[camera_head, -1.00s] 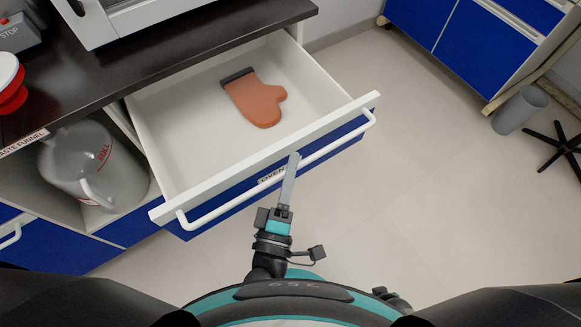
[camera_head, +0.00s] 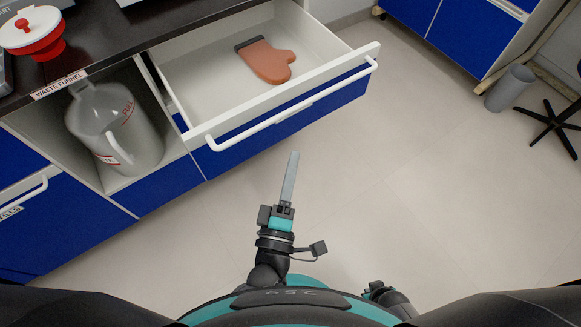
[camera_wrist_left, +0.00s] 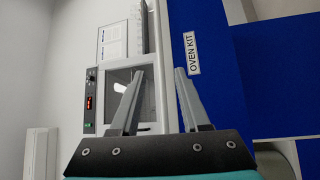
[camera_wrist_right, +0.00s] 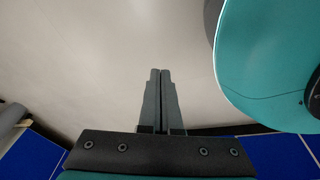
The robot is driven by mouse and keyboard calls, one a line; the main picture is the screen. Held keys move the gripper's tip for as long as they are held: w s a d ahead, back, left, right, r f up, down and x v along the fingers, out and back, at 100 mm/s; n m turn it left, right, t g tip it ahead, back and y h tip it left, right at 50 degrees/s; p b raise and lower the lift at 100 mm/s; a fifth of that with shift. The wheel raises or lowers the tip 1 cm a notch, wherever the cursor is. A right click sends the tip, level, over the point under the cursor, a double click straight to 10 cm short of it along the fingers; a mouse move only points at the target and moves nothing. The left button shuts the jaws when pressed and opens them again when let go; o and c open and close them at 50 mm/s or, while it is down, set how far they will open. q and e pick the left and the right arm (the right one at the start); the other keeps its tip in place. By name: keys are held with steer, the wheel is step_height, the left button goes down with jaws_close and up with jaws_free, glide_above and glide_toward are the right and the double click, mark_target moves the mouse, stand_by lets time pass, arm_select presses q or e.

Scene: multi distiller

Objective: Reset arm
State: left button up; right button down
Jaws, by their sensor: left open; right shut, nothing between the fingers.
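My left gripper (camera_head: 291,178) points forward from my base, over the floor just in front of the open drawer and apart from its handle. In the left wrist view its two fingers (camera_wrist_left: 158,76) are spread with nothing between them. My right arm shows only partly beside my base in the head view. In the right wrist view my right gripper (camera_wrist_right: 160,75) has its fingers together, holding nothing, above the pale floor. The white drawer (camera_head: 205,95) is pulled out, and an orange oven mitt (camera_head: 266,61) lies inside it.
A waste funnel (camera_head: 35,35) stands on the dark counter (camera_head: 115,45), with a large grey jug (camera_head: 118,125) in the shelf below. A grey bin (camera_head: 510,88) and a black chair base (camera_head: 552,125) stand at right. The floor (camera_head: 400,170) between is clear.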

arm_select(q)
steer(key=shift+w, duration=0.1)
arm_select(e)
steer(key=shift+w, duration=0.1)
stand_by(0.3)
arm_select(q)
steer(key=s+a+f+m+g, duration=0.2)
steer(key=a+f+m+g, duration=0.15)
steer(key=f, duration=0.45)
steer(key=s+a+f+m+g+p, duration=0.1)
steer(key=s+a+f+m+g, duration=0.2)
steer(key=f, duration=0.5)
steer(key=s+a+f+m+g, duration=0.1)
steer(key=a+f+m+g, duration=0.2)
steer(key=f+m, duration=0.35)
steer(key=s+a+f+m+g+y, duration=0.3)
steer(key=s+a+f+g, duration=0.4)
steer(key=s+a+f, duration=0.6)
steer(key=s+a+y, duration=0.1)
steer(key=s, duration=0.2)
steer(key=shift+s+y+p, duration=0.3)
steer(key=shift+s, duration=0.05)
arm_select(e)
steer(key=s, duration=0.1)
steer(key=s+d, duration=0.1)
steer(key=shift+s+r, duration=0.1)
steer(key=shift+s, duration=0.2)
steer(key=shift+w+a, duration=0.1)
steer(key=shift+w, duration=0.1)
